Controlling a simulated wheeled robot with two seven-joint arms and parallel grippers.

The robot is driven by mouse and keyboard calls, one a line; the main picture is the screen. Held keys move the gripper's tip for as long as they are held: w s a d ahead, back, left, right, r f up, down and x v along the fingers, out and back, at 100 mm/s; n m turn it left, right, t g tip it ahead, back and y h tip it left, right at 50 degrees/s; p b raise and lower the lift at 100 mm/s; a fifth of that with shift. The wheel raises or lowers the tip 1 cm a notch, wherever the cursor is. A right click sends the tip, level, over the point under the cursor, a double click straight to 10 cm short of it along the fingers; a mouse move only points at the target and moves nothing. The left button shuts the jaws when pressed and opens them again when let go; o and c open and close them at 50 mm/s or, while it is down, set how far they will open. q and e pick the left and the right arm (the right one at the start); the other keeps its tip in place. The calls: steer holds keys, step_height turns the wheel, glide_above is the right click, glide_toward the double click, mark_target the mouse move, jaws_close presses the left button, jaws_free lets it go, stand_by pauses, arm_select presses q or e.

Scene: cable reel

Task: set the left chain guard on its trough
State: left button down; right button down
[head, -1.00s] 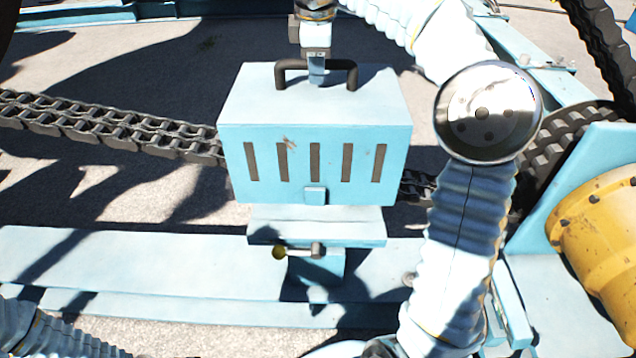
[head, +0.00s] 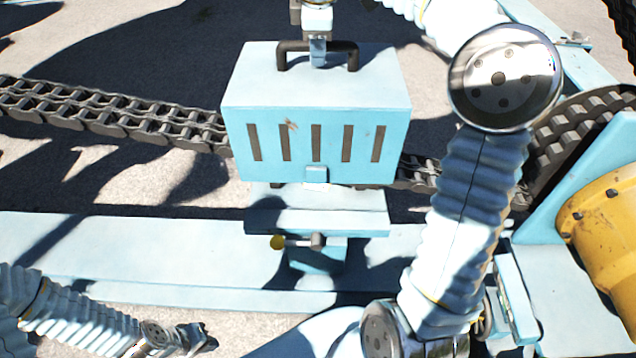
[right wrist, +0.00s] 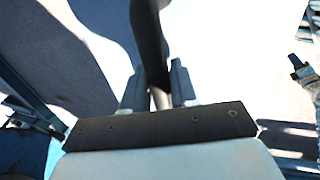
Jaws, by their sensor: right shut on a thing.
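The left chain guard (head: 316,95), a light blue box with dark slots, is upright above the chain (head: 130,120). My right gripper (head: 317,50) is shut on its dark handle (head: 351,58); the handle (right wrist: 147,40) also shows between the fingers in the right wrist view. The light blue trough (head: 316,218) shows below and in front of the guard's lower edge; contact between them cannot be told. A yellow-knobbed latch (head: 297,242) is on the trough's front. My left gripper (head: 190,340) is low at the left, apart from the guard; its fingers are too small to read.
A long light blue beam (head: 110,245) runs across the front. A yellow motor housing (head: 605,220) and a toothed wheel (head: 590,120) stand at the right. My right arm passes close to the guard's right side. Bare ground lies at the left.

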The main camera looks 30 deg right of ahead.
mark_target(318, 69)
steer(key=shift+f+b, duration=1.05)
steer(key=shift+f, duration=0.65)
step_height(318, 69, down, 10)
steer(key=b, duration=0.1)
steer(key=shift+b, duration=0.4)
steer(key=shift+f+b, duration=0.35)
steer(key=shift+f, duration=0.25)
steer(key=c, duration=0.9)
jaws_free()
